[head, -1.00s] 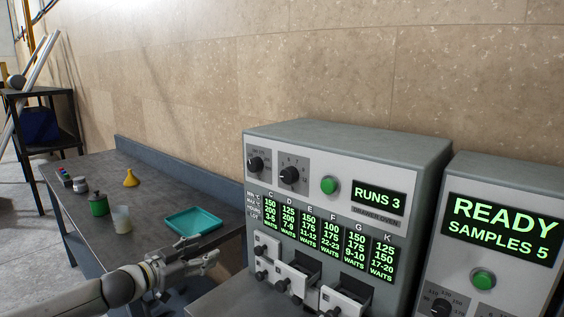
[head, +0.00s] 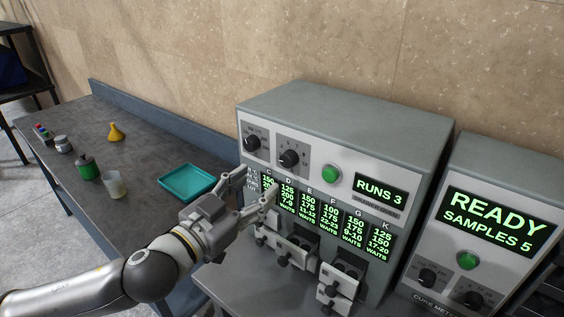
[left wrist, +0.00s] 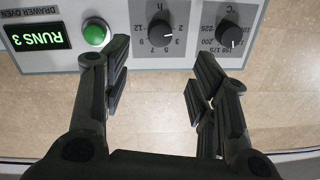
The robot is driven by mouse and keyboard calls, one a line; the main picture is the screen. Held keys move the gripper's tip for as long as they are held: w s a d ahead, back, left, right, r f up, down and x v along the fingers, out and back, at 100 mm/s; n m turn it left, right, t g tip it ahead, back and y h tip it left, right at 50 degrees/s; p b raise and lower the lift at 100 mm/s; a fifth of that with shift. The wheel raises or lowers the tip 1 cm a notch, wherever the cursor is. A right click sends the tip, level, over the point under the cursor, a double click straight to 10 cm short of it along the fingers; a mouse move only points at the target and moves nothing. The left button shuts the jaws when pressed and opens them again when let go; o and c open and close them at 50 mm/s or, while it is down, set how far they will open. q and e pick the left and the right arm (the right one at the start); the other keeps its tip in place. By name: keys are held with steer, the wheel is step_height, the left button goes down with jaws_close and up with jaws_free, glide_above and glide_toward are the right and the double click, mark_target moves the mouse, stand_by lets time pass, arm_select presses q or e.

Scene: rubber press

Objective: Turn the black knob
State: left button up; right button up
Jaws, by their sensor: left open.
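The grey drawer oven has two black knobs on its upper front: a left temperature knob (head: 252,142) and a right hours knob (head: 289,158). My left gripper (head: 257,186) is open and empty, in front of the oven and below the knobs in the head view. In the left wrist view, which is upside down, the hours knob (left wrist: 161,36) lies beyond the gap between the open fingers (left wrist: 162,60), apart from them. The temperature knob (left wrist: 232,37) is to the right of that gap. My right gripper is not in view.
A green button (head: 332,175) and a RUNS 3 display (head: 380,191) sit right of the knobs. Several drawers (head: 290,252) stick out below. A second machine (head: 495,225) with its own black knobs stands right. A teal tray (head: 187,183) lies on the left bench.

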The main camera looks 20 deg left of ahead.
mark_target(286, 162)
arm_select(q)
steer(key=x, duration=0.9)
steer(key=shift+w, duration=0.25)
steer(key=shift+w+d, duration=0.2)
steer(key=shift+w, duration=0.2)
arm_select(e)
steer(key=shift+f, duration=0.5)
arm_select(q)
steer(key=c, duration=1)
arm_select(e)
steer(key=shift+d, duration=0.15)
